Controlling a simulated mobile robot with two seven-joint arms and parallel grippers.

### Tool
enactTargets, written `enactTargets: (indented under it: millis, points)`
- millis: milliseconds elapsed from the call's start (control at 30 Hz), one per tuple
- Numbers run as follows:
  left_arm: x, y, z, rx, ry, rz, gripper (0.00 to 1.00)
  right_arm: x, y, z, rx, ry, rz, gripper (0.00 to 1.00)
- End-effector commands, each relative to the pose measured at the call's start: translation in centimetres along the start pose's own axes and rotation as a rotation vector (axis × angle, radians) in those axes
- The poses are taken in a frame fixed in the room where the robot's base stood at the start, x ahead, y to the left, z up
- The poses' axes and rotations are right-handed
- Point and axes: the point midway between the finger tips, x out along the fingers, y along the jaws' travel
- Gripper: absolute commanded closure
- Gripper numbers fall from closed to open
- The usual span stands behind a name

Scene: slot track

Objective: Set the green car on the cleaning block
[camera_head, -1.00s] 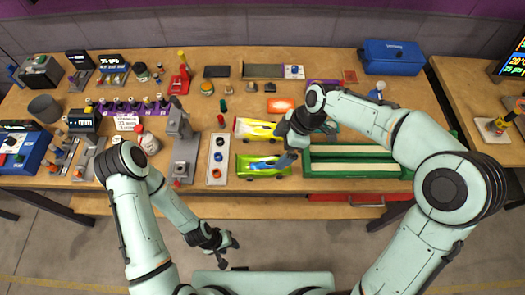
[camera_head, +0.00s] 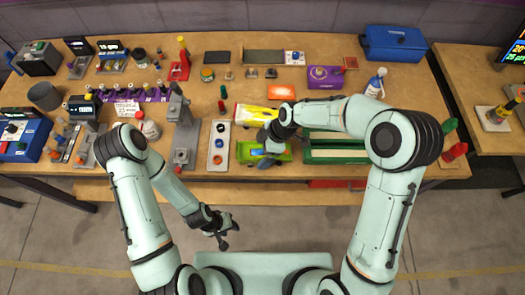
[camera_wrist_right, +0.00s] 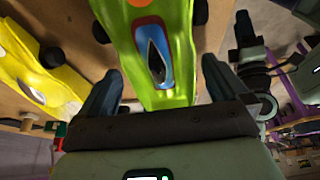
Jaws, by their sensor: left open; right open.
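The green car (camera_head: 247,152), with a blue and red cockpit, lies near the table's front edge in the head view. It fills the middle of the right wrist view (camera_wrist_right: 178,55). My right gripper (camera_head: 268,148) is open right at the car; in the right wrist view its two fingers (camera_wrist_right: 160,82) stand either side of the car's narrow end. I cannot tell whether they touch it. My left gripper (camera_head: 222,228) is open and empty over the floor in front of the table. I cannot tell surely which item is the cleaning block; an orange block (camera_head: 281,91) lies behind the cars.
A yellow car (camera_head: 251,114) lies just behind the green one, and also shows in the right wrist view (camera_wrist_right: 35,75). A grey panel with knobs (camera_head: 219,148) stands left, a green tray (camera_head: 335,155) right. A purple box (camera_head: 325,77) and spray bottle (camera_head: 375,84) stand behind.

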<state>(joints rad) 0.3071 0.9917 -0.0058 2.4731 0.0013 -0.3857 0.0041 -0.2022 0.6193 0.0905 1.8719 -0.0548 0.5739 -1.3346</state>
Motion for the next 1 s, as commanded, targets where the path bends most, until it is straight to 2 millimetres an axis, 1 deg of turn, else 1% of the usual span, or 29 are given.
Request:
enactTargets:
  millis: [67,267,367,400,467,767,867,967,1000]
  points:
    - [0.0,0.0,0.0,0.000,0.000,0.000,0.57,0.5,-0.1,0.0,0.001,0.000,-0.001,0.00]
    - [0.1,0.0,0.1,0.000,-0.001,0.000,0.57,0.5,-0.1,0.1,0.001,0.000,0.000,0.00]
    - [0.0,0.0,0.1,0.000,-0.001,0.000,0.57,0.5,-0.1,0.1,0.001,0.000,0.000,0.29]
    - [0.0,0.0,0.1,0.000,-0.001,0.000,0.57,0.5,-0.1,0.1,0.001,0.000,0.000,0.42]
    - [0.0,0.0,0.0,0.000,-0.001,0.000,0.57,0.5,-0.1,0.1,0.001,0.000,0.000,0.60]
    - [0.0,0.0,0.0,0.000,-0.001,0.000,0.57,0.3,0.0,0.0,0.001,0.001,0.002,0.60]
    - [0.0,0.0,0.0,0.000,-0.001,0.000,0.57,-0.2,0.0,-0.2,0.000,0.001,0.002,0.60]
    - [0.0,0.0,0.0,0.000,-0.001,0.000,0.57,-1.1,0.1,-0.6,0.000,0.001,0.005,0.60]
    - [0.0,0.0,0.0,0.000,0.000,0.000,0.57,-1.7,0.1,-0.8,0.000,0.001,0.005,0.60]
